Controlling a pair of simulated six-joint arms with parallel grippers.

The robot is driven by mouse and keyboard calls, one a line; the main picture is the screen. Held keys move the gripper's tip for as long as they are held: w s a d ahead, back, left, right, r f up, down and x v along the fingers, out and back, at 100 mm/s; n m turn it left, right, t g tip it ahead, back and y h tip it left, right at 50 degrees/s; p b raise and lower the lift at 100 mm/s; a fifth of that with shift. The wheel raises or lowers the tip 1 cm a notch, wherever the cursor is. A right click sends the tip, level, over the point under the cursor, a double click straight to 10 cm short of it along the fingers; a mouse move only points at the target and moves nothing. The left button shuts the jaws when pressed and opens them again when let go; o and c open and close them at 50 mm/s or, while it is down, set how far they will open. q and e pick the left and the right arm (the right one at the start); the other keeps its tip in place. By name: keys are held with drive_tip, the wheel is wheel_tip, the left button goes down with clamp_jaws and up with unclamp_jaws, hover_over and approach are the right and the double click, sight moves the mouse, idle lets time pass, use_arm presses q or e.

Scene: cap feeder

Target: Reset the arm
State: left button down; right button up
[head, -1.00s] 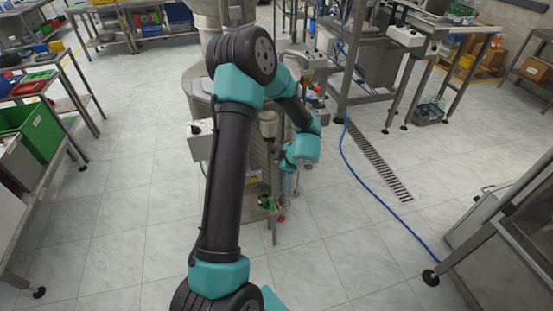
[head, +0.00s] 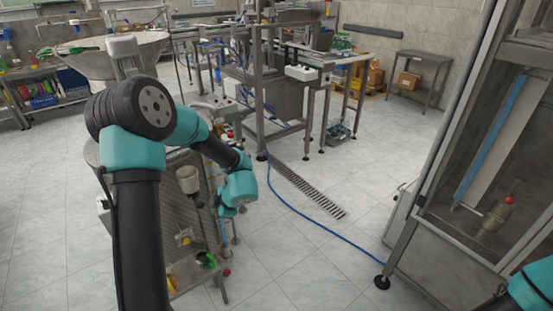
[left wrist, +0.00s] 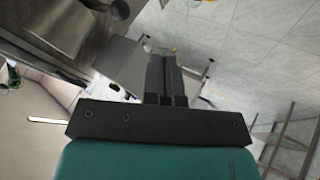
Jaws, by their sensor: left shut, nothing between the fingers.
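My left arm reaches forward from the bottom left of the head view, bent at a black elbow joint. Its teal wrist hangs beside the cap feeder (head: 200,230), and the left gripper (head: 222,212) there is small and partly hidden. In the left wrist view the two dark fingers of the left gripper (left wrist: 164,68) lie side by side, shut, with nothing held. A teal part of my right arm shows at the bottom right corner of the head view. The right gripper is out of sight.
A large metal bowl (head: 120,52) stands behind my left elbow. A green item (head: 206,259) sits low on the feeder. A glass-fronted cabinet (head: 490,190) stands at the right. A blue hose (head: 300,212) and a drain grate (head: 308,190) cross the otherwise open floor.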

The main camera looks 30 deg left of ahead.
use_arm(q)
drive_tip(key=shift+f, duration=0.1)
drive_tip(key=d+f+m+t+h, duration=0.5)
drive_tip(key=d+f+m, duration=0.6)
drive_tip(key=f+m, duration=0.3)
drive_tip(key=s+d+f+m+g+h, duration=0.2)
drive_tip(key=s+d+f+m+h, duration=0.1)
drive_tip(key=s+d+m, duration=0.2)
drive_tip(key=s+d+f+m+g+h, duration=0.2)
drive_tip(key=s+d+f+m+h, duration=0.2)
drive_tip(key=s+d+m, duration=0.2)
drive_tip(key=shift+s+d+f, duration=0.25)
drive_tip(key=shift+d, duration=1)
